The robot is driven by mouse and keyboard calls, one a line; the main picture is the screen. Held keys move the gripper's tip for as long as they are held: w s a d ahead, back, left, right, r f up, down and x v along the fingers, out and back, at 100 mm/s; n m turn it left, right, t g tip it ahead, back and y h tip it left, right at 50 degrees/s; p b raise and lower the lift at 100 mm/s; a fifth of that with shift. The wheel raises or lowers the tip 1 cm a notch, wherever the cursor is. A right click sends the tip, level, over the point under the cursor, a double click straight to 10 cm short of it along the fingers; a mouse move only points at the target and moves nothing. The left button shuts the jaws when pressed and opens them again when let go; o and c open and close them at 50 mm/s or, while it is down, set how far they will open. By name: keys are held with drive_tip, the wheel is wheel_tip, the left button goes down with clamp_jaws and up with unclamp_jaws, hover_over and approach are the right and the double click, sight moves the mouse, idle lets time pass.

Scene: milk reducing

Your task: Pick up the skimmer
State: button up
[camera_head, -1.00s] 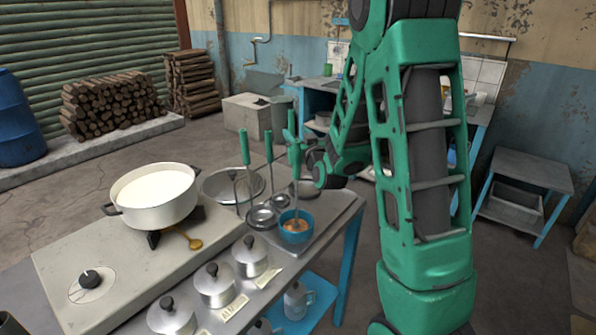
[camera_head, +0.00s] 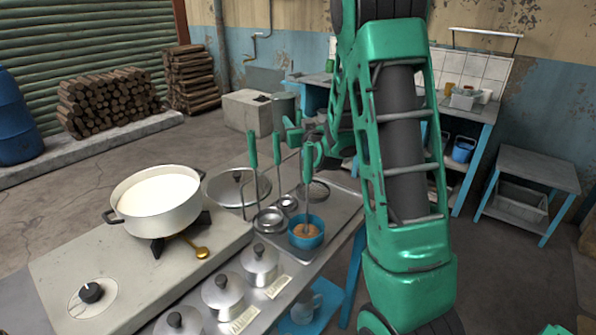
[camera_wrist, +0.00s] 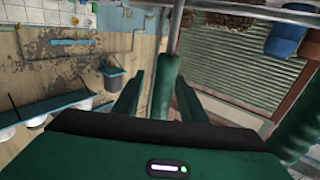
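Several long-handled tools with green handles stand upright at the metal counter. A flat perforated disc, which looks like the skimmer (camera_head: 314,191), lies low at the back of the row; its upper part is hard to make out behind the nearest handle. My gripper (camera_head: 293,129) is behind and above the row, partly hidden by my arm. In the wrist view my gripper (camera_wrist: 160,95) has its two fingers apart, with a green handle (camera_wrist: 166,88) showing between them and gaps on both sides. I cannot tell for sure that this handle is the skimmer's.
A white pot (camera_head: 157,215) of milk stands on the stove at left. A blue bowl (camera_head: 306,238) holds the foot of the front tool. Lidded canisters (camera_head: 222,293) line the counter front. Other handles stand close by.

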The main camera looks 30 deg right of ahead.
drive_tip(key=shift+d, duration=0.25)
drive_tip(key=shift+a, duration=0.35)
clamp_jaws()
drive_tip(key=shift+w, duration=0.1)
drive_tip(key=shift+r, duration=0.15)
